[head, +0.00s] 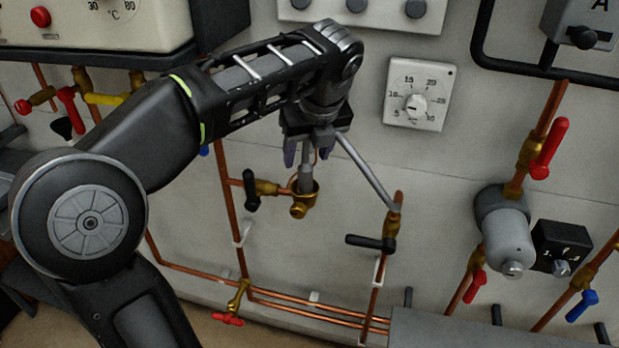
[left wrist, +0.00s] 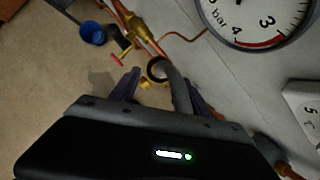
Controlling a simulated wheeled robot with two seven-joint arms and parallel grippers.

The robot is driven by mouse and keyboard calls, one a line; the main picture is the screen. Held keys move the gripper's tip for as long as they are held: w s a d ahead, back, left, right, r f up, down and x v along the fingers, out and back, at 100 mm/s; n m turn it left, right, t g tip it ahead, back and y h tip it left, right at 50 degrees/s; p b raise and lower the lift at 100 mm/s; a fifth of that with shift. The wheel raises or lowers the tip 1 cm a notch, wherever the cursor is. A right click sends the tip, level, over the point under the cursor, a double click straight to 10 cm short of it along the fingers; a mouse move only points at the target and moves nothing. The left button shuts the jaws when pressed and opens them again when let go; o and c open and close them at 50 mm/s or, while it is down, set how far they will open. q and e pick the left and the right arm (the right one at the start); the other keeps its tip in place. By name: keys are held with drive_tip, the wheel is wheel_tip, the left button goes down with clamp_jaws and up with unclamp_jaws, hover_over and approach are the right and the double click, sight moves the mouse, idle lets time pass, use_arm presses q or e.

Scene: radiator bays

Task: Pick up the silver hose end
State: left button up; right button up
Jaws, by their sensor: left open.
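The silver hose end (head: 306,175) points down at the mouth of a round brass fitting (head: 301,206) on the wall piping. I cannot tell how deep it sits. The grey hose (head: 365,170) runs from behind my gripper down to a brass valve on the right. My left gripper (head: 308,155) is open just above the hose end, with its fingers pointing down on either side. In the left wrist view the grey hose (left wrist: 178,90) passes between the two purple fingers (left wrist: 168,92), and a dark ring lies beyond them. My right gripper is not in view.
A black-handled valve (head: 251,190) sits left of the brass fitting, and another (head: 370,242) is at the hose's lower end. A white thermostat dial (head: 418,94) is on the wall to the right. A pressure gauge (left wrist: 255,15) shows close by in the wrist view.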

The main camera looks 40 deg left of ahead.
sight(307, 166)
use_arm(q)
drive_tip(key=shift+x, duration=0.85)
drive_tip(key=shift+w+a+f, duration=0.1)
drive_tip(key=shift+w+f, duration=0.2)
drive_tip(key=shift+f, duration=0.25)
drive_tip(key=shift+p+x, duration=0.5)
drive_tip(key=shift+x, duration=2.15)
clamp_jaws()
